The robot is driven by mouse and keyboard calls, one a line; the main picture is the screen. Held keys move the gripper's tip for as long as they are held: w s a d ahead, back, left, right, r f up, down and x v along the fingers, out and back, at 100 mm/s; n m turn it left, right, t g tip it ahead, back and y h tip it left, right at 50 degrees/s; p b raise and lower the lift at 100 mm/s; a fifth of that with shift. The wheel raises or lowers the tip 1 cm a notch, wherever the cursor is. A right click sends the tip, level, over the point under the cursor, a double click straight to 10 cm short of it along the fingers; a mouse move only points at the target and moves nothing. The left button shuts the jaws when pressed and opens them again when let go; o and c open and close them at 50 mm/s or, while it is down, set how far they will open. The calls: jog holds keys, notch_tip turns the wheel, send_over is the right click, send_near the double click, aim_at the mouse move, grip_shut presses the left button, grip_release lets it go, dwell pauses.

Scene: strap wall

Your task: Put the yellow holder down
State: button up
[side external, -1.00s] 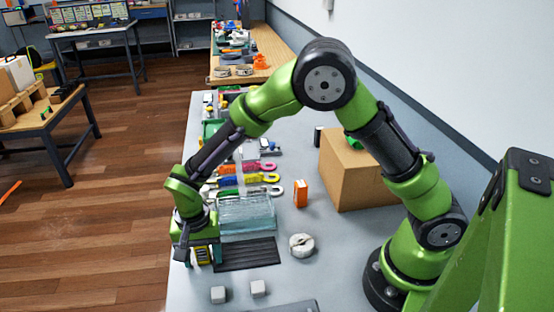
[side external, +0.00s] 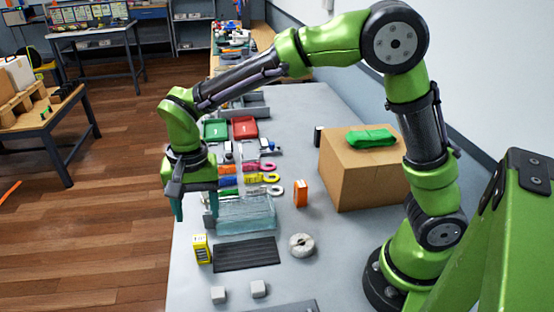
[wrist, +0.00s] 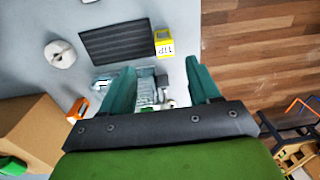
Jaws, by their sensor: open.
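The yellow holder (side external: 202,249) stands upright on the table near its left edge, just left of the black ribbed mat (side external: 246,254). In the wrist view the yellow holder (wrist: 164,42) shows a white label with dark letters and sits beside the mat (wrist: 117,41). My gripper (side external: 196,206) is open and empty, raised above the table and apart from the holder. In the wrist view its two fingers (wrist: 163,88) are spread wide with nothing held between them.
A clear bin (side external: 246,214) stands behind the mat, partly behind my gripper. A white roll (side external: 301,245), an orange box (side external: 301,193) and a cardboard box (side external: 355,175) are to the right. Two grey cubes (side external: 238,291) lie in front. Coloured straps lie behind the bin.

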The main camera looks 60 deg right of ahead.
jog(key=s+d+r+n+t, duration=0.2)
jog(key=s+d+r+t, duration=0.1)
jog(key=s+d+r, duration=0.2)
jog(key=s+d+r+n+t+y, duration=0.1)
jog(key=s+d+r+t, duration=0.3)
jog(key=s+d, duration=0.5)
jog(key=shift+s+d+r+n+y, duration=0.3)
jog(key=shift+s+r+n, duration=0.25)
jog(key=shift+n, duration=0.35)
